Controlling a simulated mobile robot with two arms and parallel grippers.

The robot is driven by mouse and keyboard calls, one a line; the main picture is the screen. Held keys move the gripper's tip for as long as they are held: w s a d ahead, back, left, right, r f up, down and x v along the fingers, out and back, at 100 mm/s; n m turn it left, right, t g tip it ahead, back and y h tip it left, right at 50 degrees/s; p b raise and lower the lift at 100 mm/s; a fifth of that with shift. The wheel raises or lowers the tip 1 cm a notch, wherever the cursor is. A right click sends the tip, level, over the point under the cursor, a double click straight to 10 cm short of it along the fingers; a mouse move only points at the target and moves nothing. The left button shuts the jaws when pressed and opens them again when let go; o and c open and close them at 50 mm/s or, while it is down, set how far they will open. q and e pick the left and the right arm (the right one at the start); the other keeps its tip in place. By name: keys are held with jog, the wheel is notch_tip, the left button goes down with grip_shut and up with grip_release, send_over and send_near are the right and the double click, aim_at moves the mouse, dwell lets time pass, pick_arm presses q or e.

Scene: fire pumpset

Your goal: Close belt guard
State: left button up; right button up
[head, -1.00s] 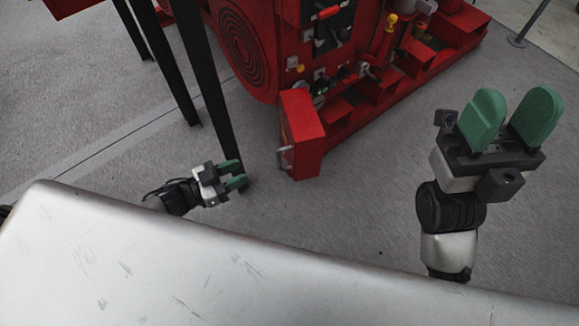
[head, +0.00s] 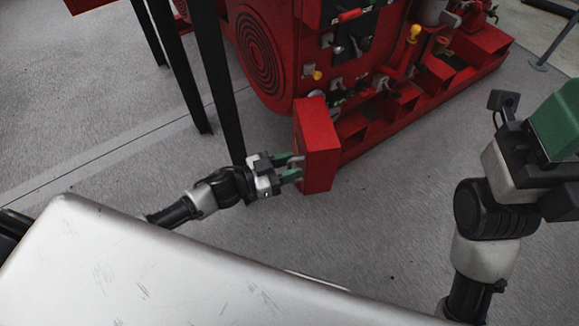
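The belt guard looks to be the red box-like panel (head: 318,150) that stands out from the near end of the red pumpset. A small grey handle (head: 297,160) is on its left face. My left gripper (head: 291,168) has green fingers spread apart, with the handle at or between their tips. I cannot tell whether they touch it. My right gripper (head: 560,125) is at the right edge, away from the guard. Only part of its green fingers shows, and the rest is cut off by the frame.
The red pumpset (head: 400,85) with valves and levers fills the upper middle. Black posts (head: 219,85) stand left of the guard, close behind my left arm. Grey floor (head: 370,220) is clear in front of the guard.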

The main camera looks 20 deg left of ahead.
pick_arm(q)
grip_shut()
jog(key=shift+d, duration=0.15)
